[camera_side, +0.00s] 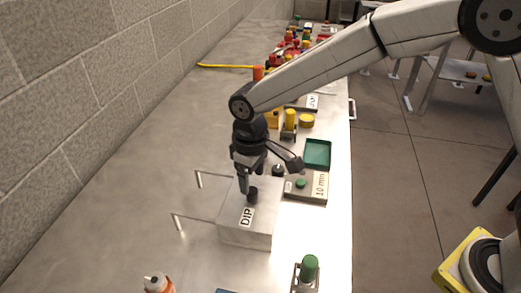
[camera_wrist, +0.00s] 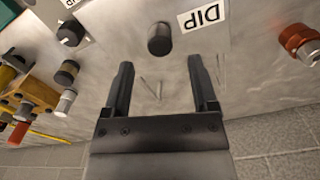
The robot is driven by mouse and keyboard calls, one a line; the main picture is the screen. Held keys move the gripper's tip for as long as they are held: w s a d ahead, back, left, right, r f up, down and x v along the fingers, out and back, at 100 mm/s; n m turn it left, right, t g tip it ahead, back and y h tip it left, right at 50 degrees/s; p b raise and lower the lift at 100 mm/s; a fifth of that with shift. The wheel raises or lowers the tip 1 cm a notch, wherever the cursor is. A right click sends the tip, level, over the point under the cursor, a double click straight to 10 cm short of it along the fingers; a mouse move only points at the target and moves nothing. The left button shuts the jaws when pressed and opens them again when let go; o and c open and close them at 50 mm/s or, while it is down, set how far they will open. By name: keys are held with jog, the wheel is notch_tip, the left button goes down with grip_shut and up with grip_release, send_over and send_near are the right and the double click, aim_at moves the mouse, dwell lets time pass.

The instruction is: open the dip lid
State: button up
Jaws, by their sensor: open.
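The DIP box (camera_side: 246,226) is a grey metal box on the bench, with a DIP label on its lid (camera_side: 233,207). A black knob (camera_side: 252,195) stands up from the lid, which looks closed. In the wrist view the knob (camera_wrist: 160,39) shows beside the DIP label (camera_wrist: 201,16). My gripper (camera_side: 270,178) is just above the lid with its fingers spread and nothing between them. In the wrist view my gripper (camera_wrist: 160,65) has the knob ahead of its fingertips, roughly centred between their lines. I cannot tell the exact height gap.
A 10 mm block (camera_side: 318,188) and green tray (camera_side: 317,153) are close on the right. An orange-tipped bottle (camera_side: 158,283) and green-capped item (camera_side: 309,268) stand in front. Bare bench lies left.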

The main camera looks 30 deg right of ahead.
aim_at(252, 190)
jog(key=shift+f, duration=2.55)
grip_shut()
jog(key=shift+r, duration=0.1)
